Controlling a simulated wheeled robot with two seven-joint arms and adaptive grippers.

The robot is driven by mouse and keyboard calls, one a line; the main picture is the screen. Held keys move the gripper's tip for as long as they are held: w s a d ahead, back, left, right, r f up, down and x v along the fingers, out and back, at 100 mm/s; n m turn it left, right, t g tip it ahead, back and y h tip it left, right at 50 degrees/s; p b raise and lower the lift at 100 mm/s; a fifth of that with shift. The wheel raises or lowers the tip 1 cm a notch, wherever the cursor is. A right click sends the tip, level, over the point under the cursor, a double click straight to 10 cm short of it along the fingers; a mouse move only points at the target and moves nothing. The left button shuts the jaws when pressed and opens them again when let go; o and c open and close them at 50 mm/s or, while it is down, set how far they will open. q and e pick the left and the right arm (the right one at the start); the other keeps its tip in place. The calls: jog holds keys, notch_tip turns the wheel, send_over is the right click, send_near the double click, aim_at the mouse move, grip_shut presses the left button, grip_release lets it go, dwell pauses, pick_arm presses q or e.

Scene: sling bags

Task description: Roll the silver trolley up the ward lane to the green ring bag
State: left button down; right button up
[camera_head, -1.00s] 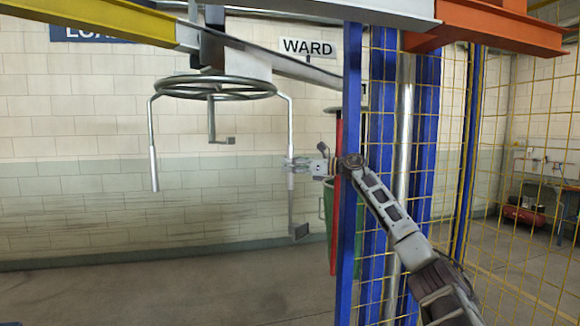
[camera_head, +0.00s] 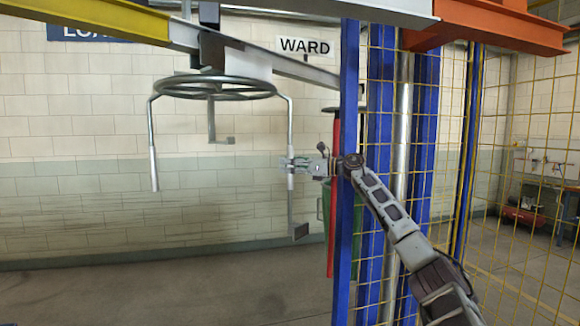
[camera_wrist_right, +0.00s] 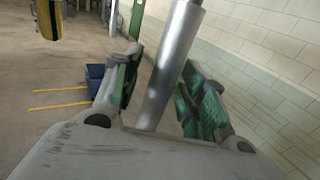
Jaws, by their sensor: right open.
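The silver trolley (camera_head: 214,87) hangs from the overhead rails at upper left. It is a flat ring with bars hanging down. In the right wrist view, the open fingers of the gripper (camera_wrist_right: 163,60) stand on either side of the silver bar (camera_wrist_right: 172,62). I cannot tell whether they touch it. A green object (camera_head: 324,205) shows partly behind the red and blue posts. I cannot tell whether it is the green ring bag. My left gripper is not in view.
A WARD sign (camera_head: 305,47) hangs by the grey rail (camera_head: 300,68). Yellow (camera_head: 90,18) and orange (camera_head: 490,25) beams cross overhead. Blue posts (camera_head: 346,250) and yellow mesh stand close by my right arm. The floor (camera_head: 180,290) below the trolley is clear.

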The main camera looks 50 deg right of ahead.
dwell(0.3)
jog(key=shift+s+d, duration=0.1)
jog(key=shift+s+d+f, duration=0.1)
jog(key=shift+s+d, duration=0.1)
jog(key=shift+s, duration=0.2)
jog(key=v, duration=1)
jog(key=shift+s+d, duration=0.2)
jog(key=shift+s, duration=0.15)
dwell(1.2)
dwell(0.4)
